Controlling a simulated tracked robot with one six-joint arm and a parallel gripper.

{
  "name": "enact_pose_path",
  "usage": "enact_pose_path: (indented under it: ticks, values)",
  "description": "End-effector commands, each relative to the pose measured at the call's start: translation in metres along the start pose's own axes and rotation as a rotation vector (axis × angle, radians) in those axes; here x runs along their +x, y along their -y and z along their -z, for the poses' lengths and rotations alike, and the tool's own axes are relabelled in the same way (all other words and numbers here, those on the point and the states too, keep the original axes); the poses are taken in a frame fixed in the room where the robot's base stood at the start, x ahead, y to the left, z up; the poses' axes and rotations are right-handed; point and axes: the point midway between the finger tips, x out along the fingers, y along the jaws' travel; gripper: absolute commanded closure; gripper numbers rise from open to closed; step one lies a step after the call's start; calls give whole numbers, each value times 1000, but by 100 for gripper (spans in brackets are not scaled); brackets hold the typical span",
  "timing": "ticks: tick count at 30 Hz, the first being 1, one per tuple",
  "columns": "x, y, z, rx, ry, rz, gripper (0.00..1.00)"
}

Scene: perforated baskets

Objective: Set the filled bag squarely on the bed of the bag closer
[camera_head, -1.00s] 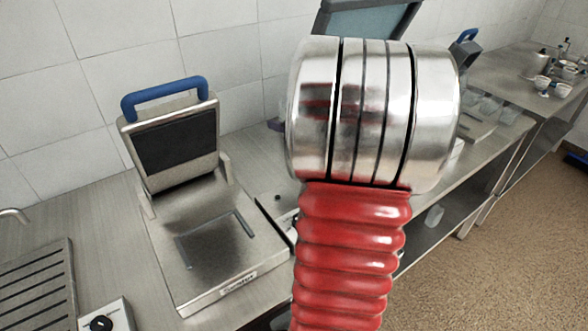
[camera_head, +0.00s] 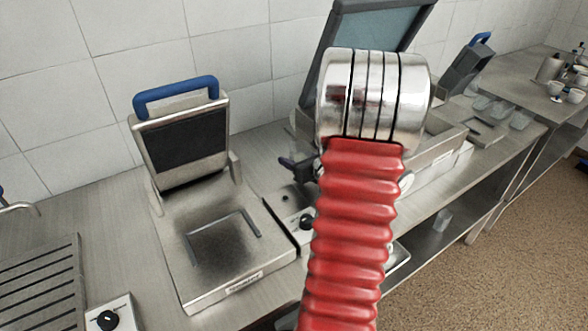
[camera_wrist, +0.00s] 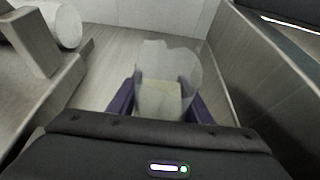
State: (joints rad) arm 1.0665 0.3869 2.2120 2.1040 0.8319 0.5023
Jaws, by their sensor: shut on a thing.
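In the wrist view my gripper (camera_wrist: 160,103), with purple fingers, is shut on a clear bag (camera_wrist: 168,62) with pale yellowish contents low in it. The bag stands roughly upright between the fingers, above a grey counter. In the head view my red and silver arm hides the bag and most of the gripper; a dark purple part (camera_head: 298,166) shows left of it. A steel machine (camera_head: 170,292) at left has its blue-handled lid (camera_head: 180,130) raised and an L-shaped guide on its flat bed. The bed is empty. I take this as the bag closer, though no readable label confirms it.
A machine with a raised glass lid (camera_head: 368,38) stands behind my arm. Another blue-handled machine (camera_head: 470,62) and clear tubs (camera_head: 520,119) are farther right. A slatted rack (camera_head: 45,285) and knob box (camera_head: 108,318) are at left. A grey wall (camera_wrist: 262,75) rises close right of the bag.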

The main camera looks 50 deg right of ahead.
Motion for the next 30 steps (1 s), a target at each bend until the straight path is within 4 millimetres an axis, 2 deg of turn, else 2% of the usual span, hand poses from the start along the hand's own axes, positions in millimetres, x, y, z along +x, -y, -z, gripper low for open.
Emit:
enact_pose_path:
  ticks: [5,16,28,29,30]
  values:
    - [0,0,1,0,0,1,81]
    - [14,1,35,2,-2,1,81]
    - [15,1,38,1,0,2,81]
    - [15,1,39,1,0,2,55]
    - [15,1,38,1,0,2,52]
